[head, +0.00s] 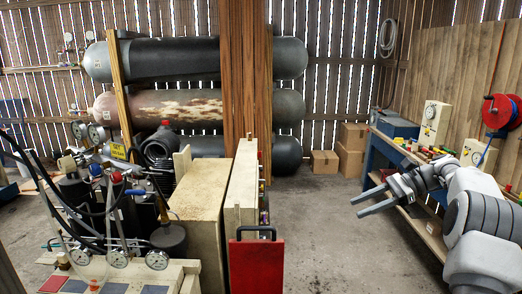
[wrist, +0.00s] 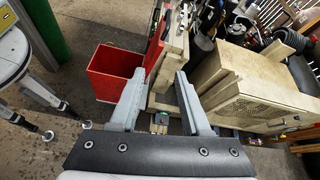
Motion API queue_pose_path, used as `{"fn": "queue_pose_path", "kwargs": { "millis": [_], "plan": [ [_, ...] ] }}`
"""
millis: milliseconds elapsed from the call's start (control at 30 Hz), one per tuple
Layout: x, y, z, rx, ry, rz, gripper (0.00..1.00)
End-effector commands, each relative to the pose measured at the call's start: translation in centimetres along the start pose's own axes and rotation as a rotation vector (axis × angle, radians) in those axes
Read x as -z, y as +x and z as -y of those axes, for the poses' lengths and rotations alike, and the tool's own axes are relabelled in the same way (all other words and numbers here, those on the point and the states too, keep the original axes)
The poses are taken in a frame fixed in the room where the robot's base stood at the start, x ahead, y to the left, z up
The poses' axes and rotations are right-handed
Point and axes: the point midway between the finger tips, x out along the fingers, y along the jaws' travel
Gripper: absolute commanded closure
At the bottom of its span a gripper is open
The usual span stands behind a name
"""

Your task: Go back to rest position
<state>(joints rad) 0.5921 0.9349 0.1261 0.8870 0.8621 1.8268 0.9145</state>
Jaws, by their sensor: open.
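My gripper (head: 371,202) is at the right in the head view, held in the air over the open floor, its two grey fingers pointing left. The fingers are apart with nothing between them. My grey and white arm reaches in from the right edge. In the wrist view my gripper (wrist: 163,88) also shows its two fingers spread, with a beige panel and floor beyond them. The air compressor (head: 110,200), with gauges, hoses and a beige cabinet, stands at the left, apart from my gripper.
A red bin (wrist: 113,72) stands on the floor in the wrist view. A workbench (head: 425,225) with tools runs along the right, close to my arm. Cardboard boxes (head: 350,150) and large tanks (head: 165,60) are at the back. The concrete floor (head: 320,220) in the middle is clear.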

Motion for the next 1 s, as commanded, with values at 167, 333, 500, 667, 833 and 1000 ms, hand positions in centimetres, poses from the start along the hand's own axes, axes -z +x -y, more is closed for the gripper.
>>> {"fn": "queue_pose_path", "kwargs": {
  "millis": [167, 333, 500, 667, 833, 1000],
  "plan": [
    [-4.4, 2.1, -0.8, -0.048, -0.107, -0.132, 0.53],
    [-8.3, 3.9, -2.8, -0.102, -0.236, -0.273, 0.53],
    [-11.7, 5.5, -5.8, -0.161, -0.38, -0.41, 0.53],
    [-14.1, 6.6, -9.3, -0.22, -0.526, -0.534, 0.53],
    [-16.0, 7.5, -13.6, -0.288, -0.692, -0.657, 0.53],
    [-17.1, 8.0, -18.1, -0.359, -0.867, -0.773, 0.53]
  ]
}}
